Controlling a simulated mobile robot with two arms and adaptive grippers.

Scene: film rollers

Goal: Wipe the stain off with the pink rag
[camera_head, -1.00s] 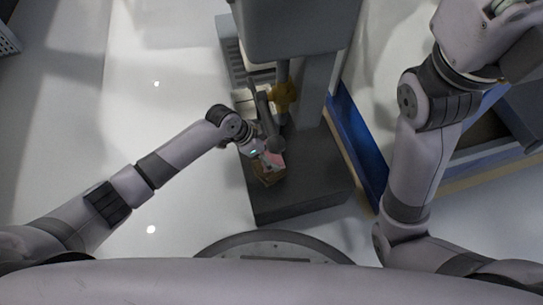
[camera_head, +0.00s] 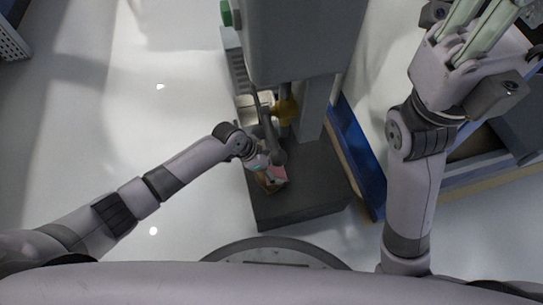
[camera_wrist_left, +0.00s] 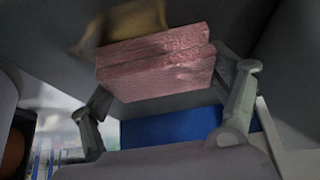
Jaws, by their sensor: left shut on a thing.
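The pink rag (camera_wrist_left: 155,62) is a thick folded block between the two fingers of my left gripper (camera_wrist_left: 165,95) in the left wrist view. My left gripper (camera_head: 270,172) is shut on it, low over the dark base of the machine. In the head view a bit of the rag (camera_head: 278,174) shows beside the fingers. A yellow-brown stain (camera_wrist_left: 122,22) lies on the dark surface just beyond the rag, partly hidden by it. I cannot tell whether the rag touches the surface. My right gripper (camera_head: 478,24) is at the upper right, its fingertips cut off by the frame edge.
The grey machine column (camera_head: 300,40) rises over the dark base (camera_head: 305,205), with a yellow part (camera_head: 286,109) and a dark rod near my left gripper.

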